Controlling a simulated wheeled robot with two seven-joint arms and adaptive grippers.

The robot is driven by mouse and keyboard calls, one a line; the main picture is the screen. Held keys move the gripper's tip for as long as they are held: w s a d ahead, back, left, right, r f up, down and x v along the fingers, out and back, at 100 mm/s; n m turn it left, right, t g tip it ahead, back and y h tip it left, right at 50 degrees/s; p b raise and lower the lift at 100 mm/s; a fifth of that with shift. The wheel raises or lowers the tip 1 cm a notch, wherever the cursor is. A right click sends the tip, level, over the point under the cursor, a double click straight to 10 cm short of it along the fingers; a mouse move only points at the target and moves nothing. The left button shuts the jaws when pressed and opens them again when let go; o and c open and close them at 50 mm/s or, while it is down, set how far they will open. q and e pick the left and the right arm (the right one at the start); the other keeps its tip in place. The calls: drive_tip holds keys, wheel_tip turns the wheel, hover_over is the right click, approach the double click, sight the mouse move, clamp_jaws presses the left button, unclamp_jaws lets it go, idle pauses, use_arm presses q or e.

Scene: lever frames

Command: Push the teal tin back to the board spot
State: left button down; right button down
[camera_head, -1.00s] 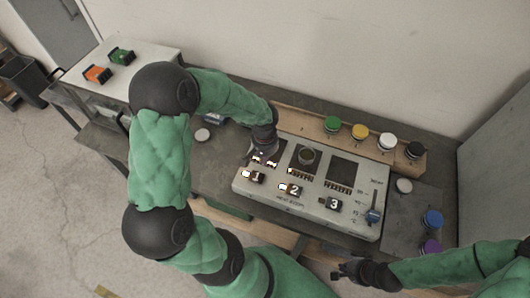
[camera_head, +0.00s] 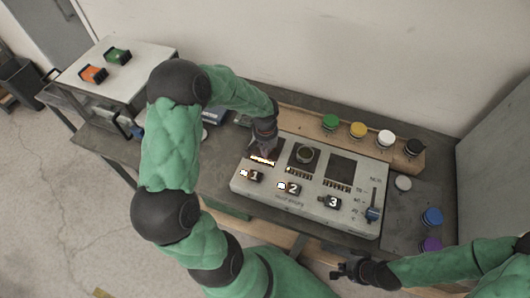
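I cannot make out a clearly teal tin; it may be hidden behind my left gripper or arm. My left gripper (camera_head: 266,152) points down over the left dark square of the console (camera_head: 275,192); its fingers are too small and dark to read.
The board carries green (camera_head: 330,121), yellow (camera_head: 358,129), white (camera_head: 385,137) and black (camera_head: 413,147) tins. Blue (camera_head: 432,217) and purple (camera_head: 431,245) tins stand at right, near a white disc (camera_head: 403,183). The console's right square (camera_head: 341,168) is bare; a blue-handled slider (camera_head: 373,213) is beside it.

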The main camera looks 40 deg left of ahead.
use_arm(q)
drive_tip(key=w+a, duration=0.2)
drive_tip(key=w, duration=0.3)
drive_tip(key=w+a, duration=0.3)
drive_tip(key=w, duration=0.2)
drive_tip(key=w+a, duration=0.2)
drive_tip(key=w, duration=0.3)
drive_tip(key=shift+w+a, duration=0.3)
drive_tip(key=shift+w, duration=0.05)
